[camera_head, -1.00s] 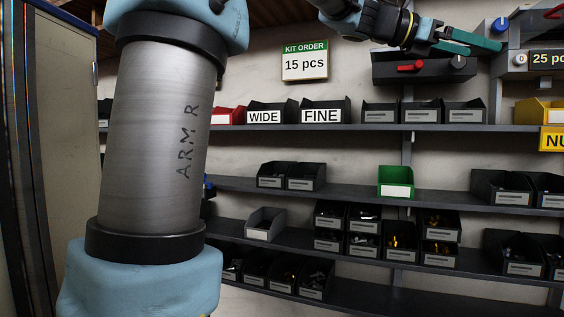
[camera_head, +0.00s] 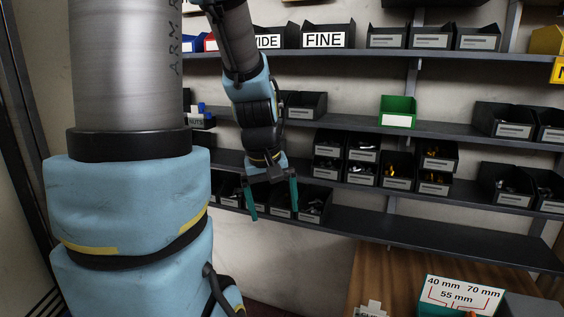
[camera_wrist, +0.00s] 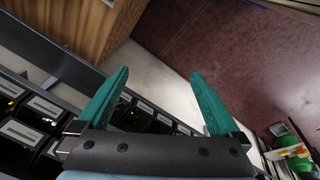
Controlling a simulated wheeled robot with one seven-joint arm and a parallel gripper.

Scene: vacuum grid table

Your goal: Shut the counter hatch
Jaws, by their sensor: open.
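I cannot make out the counter hatch in either current view. My gripper (camera_head: 272,212) hangs with its fingers pointing down in front of the lower shelves, near the left bins. Its two green fingers are wide apart with nothing between them. In the wrist view my gripper (camera_wrist: 160,75) is also open and empty, with dark red floor and a pale wall beyond the fingertips.
A wooden table (camera_head: 385,280) with a dimension sign (camera_head: 459,297) stands at the lower right. Dark bins (camera_head: 308,203) line the shelves behind my gripper. A green bin (camera_head: 397,111) sits at mid height. Open floor (camera_wrist: 230,40) shows in the wrist view.

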